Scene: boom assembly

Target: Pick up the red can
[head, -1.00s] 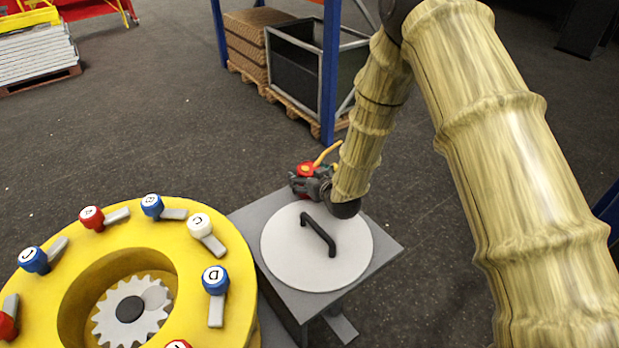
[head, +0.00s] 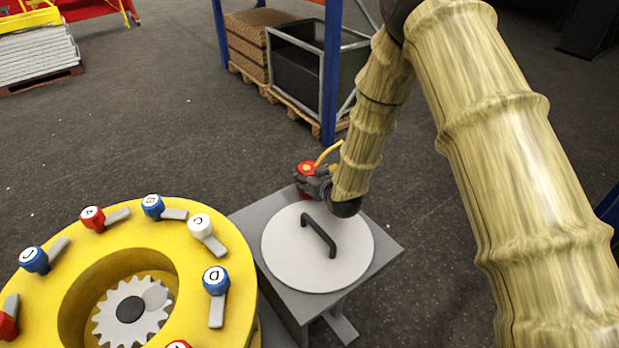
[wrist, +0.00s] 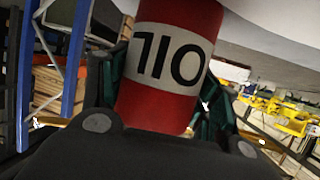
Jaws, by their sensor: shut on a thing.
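The red can (wrist: 165,105) is an oil can with a white band and the black letters "OIL", upside down in the wrist view. It fills the upper middle of that view between the fingers.
A grey stand (head: 385,248) carries a round white lid (head: 290,265) with a black handle (head: 319,236). A yellow ring (head: 120,235) with red, blue and white lettered knobs is at the left. A blue post (head: 331,70) and crates stand behind on dark floor.

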